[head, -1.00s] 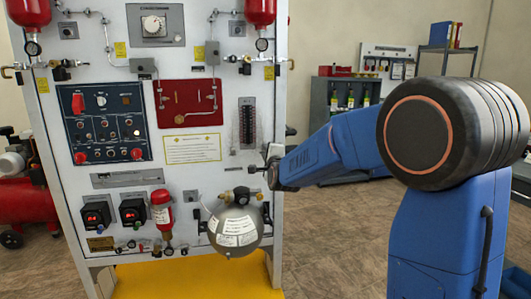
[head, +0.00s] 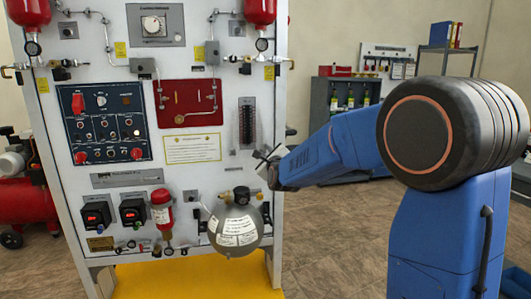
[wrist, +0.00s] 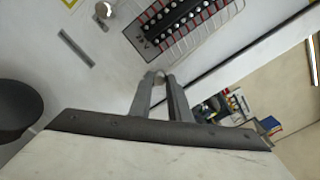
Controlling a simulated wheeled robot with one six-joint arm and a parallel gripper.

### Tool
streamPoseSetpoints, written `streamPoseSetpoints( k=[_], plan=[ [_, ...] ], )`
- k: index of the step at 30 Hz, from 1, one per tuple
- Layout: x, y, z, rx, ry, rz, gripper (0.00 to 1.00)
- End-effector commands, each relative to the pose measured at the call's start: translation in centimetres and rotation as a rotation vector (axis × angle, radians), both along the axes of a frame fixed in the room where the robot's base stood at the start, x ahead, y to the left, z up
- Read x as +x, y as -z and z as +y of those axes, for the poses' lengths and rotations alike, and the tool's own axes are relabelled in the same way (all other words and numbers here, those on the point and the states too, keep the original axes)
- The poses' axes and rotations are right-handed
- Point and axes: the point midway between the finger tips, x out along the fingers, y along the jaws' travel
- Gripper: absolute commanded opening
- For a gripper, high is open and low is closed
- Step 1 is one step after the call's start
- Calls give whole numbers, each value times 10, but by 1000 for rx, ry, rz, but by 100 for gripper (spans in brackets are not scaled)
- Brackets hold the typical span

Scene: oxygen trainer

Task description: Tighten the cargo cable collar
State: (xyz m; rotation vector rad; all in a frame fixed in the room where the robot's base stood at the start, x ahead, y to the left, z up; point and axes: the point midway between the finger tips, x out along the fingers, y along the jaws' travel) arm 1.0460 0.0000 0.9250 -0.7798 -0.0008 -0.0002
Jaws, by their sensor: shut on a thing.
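In the wrist view, the two dark fingers of my gripper (wrist: 159,80) close on a small round grey metal piece (wrist: 160,76) against the panel. It appears to be the cargo cable collar; its thread and any cable are too small to make out. In the head view the collar is hidden by the gripper.
A grey round tank (head: 237,229) with a dark gauge fitting sticks out below and left of my gripper. A red bottle (head: 162,213) hangs farther left. A yellow base (head: 190,277) lies below the panel. Free floor (head: 335,240) lies right of the panel.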

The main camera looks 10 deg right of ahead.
Motion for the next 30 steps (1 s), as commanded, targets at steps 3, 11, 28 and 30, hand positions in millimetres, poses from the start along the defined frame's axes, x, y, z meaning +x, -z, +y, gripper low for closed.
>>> streamPoseSetpoints(
  k=[3,11,28,30],
  plan=[
    [0,3,-1,9,1,5,0],
    [0,3,-1,10,1,6,0],
    [-5,1,0,10,0,1,35],
    [-12,1,0,10,0,1,35]
  ],
)
